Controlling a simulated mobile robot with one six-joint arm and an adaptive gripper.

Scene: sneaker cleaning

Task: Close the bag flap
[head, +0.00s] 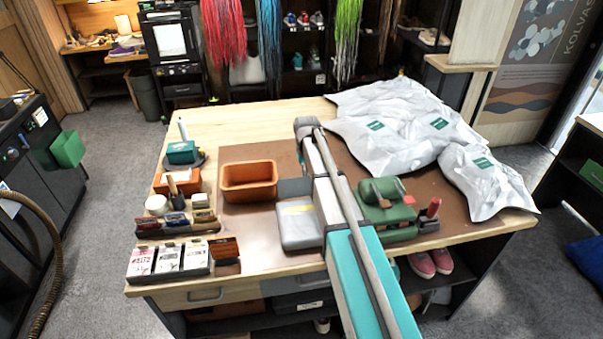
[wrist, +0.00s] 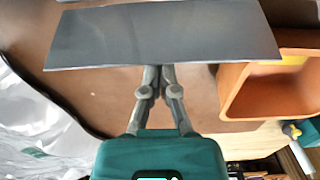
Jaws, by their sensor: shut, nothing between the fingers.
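The bag (head: 300,228) is a pale grey, flat box-like shape with a yellowish mark, lying on the brown mat left of my arm. Its dark grey flap (head: 292,187) lies open on the far side of it, partly hidden by my arm. In the wrist view the flap (wrist: 160,36) is a broad, flat dark panel across the top. My gripper (wrist: 159,70) is shut and empty, its fingertips at the flap's far edge; I cannot tell whether they touch it. In the head view my arm hides the fingers.
An orange bin (head: 248,182) stands close left of the flap and also shows in the wrist view (wrist: 268,88). White packages (head: 385,143) cover the table's right side. Green equipment (head: 386,204) stands right of my arm. Boxes and bottles line the left edge.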

